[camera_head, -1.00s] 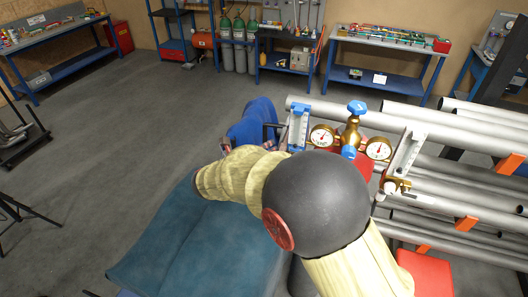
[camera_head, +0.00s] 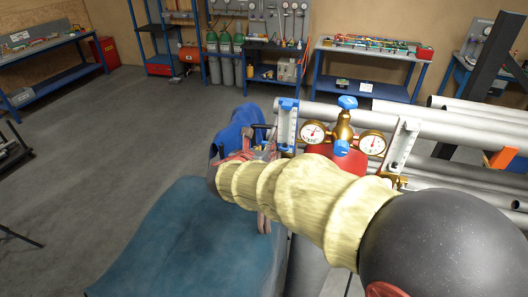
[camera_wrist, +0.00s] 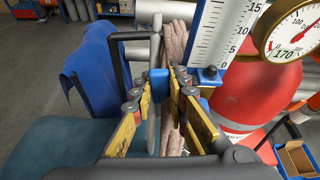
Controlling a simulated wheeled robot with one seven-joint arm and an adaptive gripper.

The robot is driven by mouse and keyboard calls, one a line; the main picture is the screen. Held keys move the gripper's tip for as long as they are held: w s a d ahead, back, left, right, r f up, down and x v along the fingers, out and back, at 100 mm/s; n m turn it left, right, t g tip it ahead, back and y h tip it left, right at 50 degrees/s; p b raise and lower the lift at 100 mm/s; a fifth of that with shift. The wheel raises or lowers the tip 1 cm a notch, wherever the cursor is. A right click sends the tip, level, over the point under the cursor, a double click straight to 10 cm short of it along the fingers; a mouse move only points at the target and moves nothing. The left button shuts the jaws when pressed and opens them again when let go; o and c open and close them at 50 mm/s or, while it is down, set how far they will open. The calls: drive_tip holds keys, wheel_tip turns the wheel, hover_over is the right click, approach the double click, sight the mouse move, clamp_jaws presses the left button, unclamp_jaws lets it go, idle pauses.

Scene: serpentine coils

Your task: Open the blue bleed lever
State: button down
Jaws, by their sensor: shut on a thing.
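In the wrist view my gripper (camera_wrist: 165,82) has its yellow-sided fingers closed around a small blue piece, the blue bleed lever (camera_wrist: 157,80), at the foot of the left flowmeter. The fingers hide much of the lever, so its exact angle cannot be told. The clear flowmeter tube with its white scale (camera_wrist: 216,35) stands just right of the fingers. In the head view this flowmeter (camera_head: 287,124) has a blue top. My pale yellow arm covers most of the gripper there.
A brass regulator (camera_head: 343,127) with two round gauges and blue knobs sits right of the flowmeter, above a red cylinder (camera_wrist: 255,95). A second flowmeter (camera_head: 402,143) stands further right, near long grey pipes (camera_head: 445,127). A blue draped cloth (camera_wrist: 90,65) lies left of my gripper.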

drive_tip(key=shift+s+f, duration=0.1)
drive_tip(key=shift+f, duration=0.15)
drive_tip(key=c, duration=2.1)
unclamp_jaws()
drive_tip(key=shift+c, duration=0.2)
drive_tip(key=o, duration=0.4)
drive_tip(key=shift+r, duration=0.2)
drive_tip(key=shift+v, duration=3.95)
